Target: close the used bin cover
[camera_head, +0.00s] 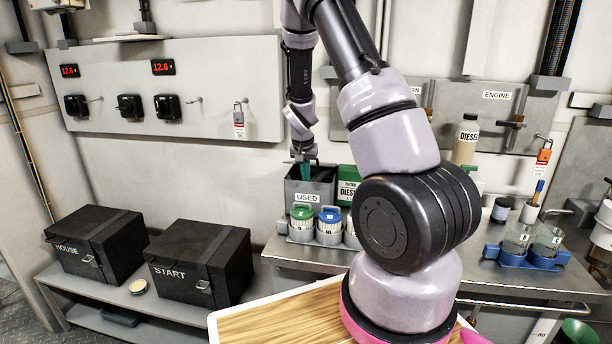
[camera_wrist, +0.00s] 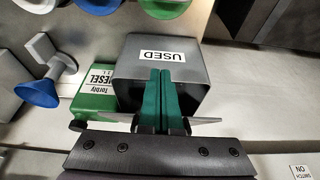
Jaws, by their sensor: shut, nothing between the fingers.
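The used bin (camera_head: 297,186) is a grey box with a white USED label, standing on the metal bench against the back wall. It also shows in the wrist view (camera_wrist: 133,77), where its label faces the jars. My gripper (camera_head: 305,175) is above the bin, pointing down, with teal fingers. In the wrist view my gripper (camera_wrist: 165,80) has its two fingers together with nothing between them, and they overlap the dark top of the bin. I cannot tell whether they touch it. The cover is not clearly distinguishable, and my fingers hide part of the bin's top.
A green diesel can (camera_head: 347,180) stands close right of the bin. Jars with a green lid (camera_head: 302,213) and a blue lid (camera_head: 330,214) stand in front. Black START (camera_head: 190,270) and HOUSE (camera_head: 85,250) boxes are at left. A wooden board (camera_head: 270,320) lies nearest me.

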